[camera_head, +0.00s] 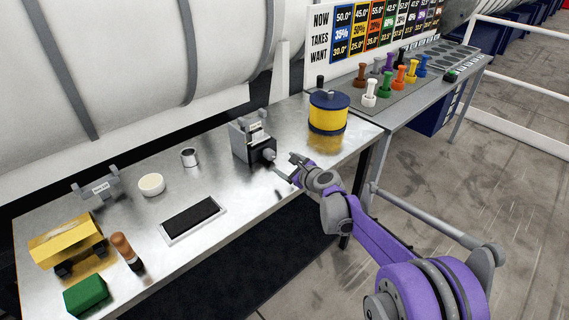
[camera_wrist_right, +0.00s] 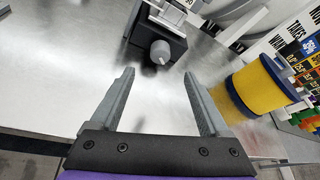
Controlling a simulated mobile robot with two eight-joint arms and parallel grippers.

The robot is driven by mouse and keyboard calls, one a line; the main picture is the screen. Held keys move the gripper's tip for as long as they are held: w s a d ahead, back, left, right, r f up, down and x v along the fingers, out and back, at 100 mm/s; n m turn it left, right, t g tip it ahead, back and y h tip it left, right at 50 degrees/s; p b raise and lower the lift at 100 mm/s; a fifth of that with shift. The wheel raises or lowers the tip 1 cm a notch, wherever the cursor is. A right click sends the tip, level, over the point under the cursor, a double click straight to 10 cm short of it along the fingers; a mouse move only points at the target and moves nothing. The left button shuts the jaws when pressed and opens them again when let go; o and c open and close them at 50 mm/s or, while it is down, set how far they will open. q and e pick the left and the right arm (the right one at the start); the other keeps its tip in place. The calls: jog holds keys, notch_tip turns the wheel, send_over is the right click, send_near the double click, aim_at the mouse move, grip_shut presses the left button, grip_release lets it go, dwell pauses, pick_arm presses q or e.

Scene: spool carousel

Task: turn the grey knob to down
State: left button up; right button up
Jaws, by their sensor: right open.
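The grey knob (camera_head: 269,154) sticks out from the front of a small dark box (camera_head: 257,150) on the metal workbench. In the right wrist view the knob (camera_wrist_right: 160,51) is round, with a small pale mark near its lower edge; the direction it is set to is hard to tell. My right gripper (camera_head: 286,165) is just in front of the knob. In the right wrist view its two fingers (camera_wrist_right: 160,78) are spread and empty, with the knob beyond the tips and between their lines, apart from them. My left gripper is in neither view.
A yellow and blue drum (camera_head: 328,112) stands right of the box; it is close to the right finger in the wrist view (camera_wrist_right: 262,86). A black-topped pad (camera_head: 193,217), a metal cup (camera_head: 189,157) and a white dish (camera_head: 151,184) lie to the left. Coloured pegs stand beyond.

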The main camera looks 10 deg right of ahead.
aim_at(272, 155)
jog(key=shift+w+d+f+m+g+y+b, duration=0.5)
jog(key=shift+w+d+m+g+b, duration=0.15)
jog(key=shift+m+b, duration=0.55)
jog(key=shift+w+d+r+m+g+y+b, duration=0.1)
jog(key=shift+d+r+m+g+y+b, duration=0.3)
jog(key=shift+d+m+y+b, duration=0.45)
jog(key=shift+a+r+m, duration=0.2)
jog(key=shift+m, duration=0.15)
jog(key=x, duration=1)
jog(key=shift+w+a+f, duration=0.1)
jog(key=shift+w+a, duration=0.1)
jog(key=shift+w, duration=0.1)
grip_shut()
